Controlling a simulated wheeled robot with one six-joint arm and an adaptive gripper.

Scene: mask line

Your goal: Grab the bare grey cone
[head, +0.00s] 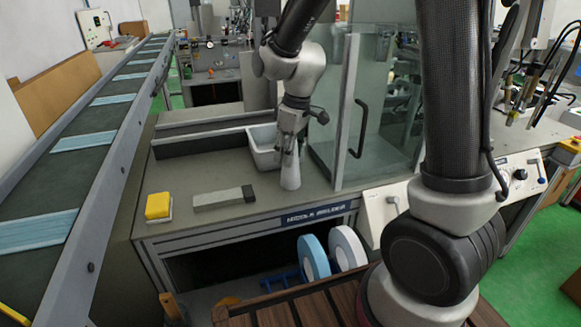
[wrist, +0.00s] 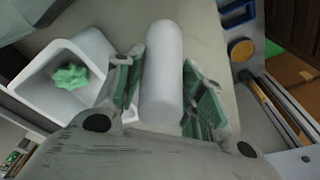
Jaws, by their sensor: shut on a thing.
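The bare grey cone (head: 290,174) stands upright on the workbench near its front edge, below my gripper (head: 291,145). In the wrist view the cone (wrist: 162,70) looks pale and smooth and lies between the two green-padded fingers of my gripper (wrist: 163,92). The fingers are shut on it, one on each side. Its lower part in the wrist view is hidden by the gripper body. In the head view its upper part is hidden by the fingers.
A white bin (head: 262,157) stands close left of the cone; a green crumpled thing (wrist: 70,77) lies in it. A grey block with a dark end (head: 220,199) and a yellow-topped block (head: 158,207) lie further left. A glass enclosure (head: 335,110) stands close on the right.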

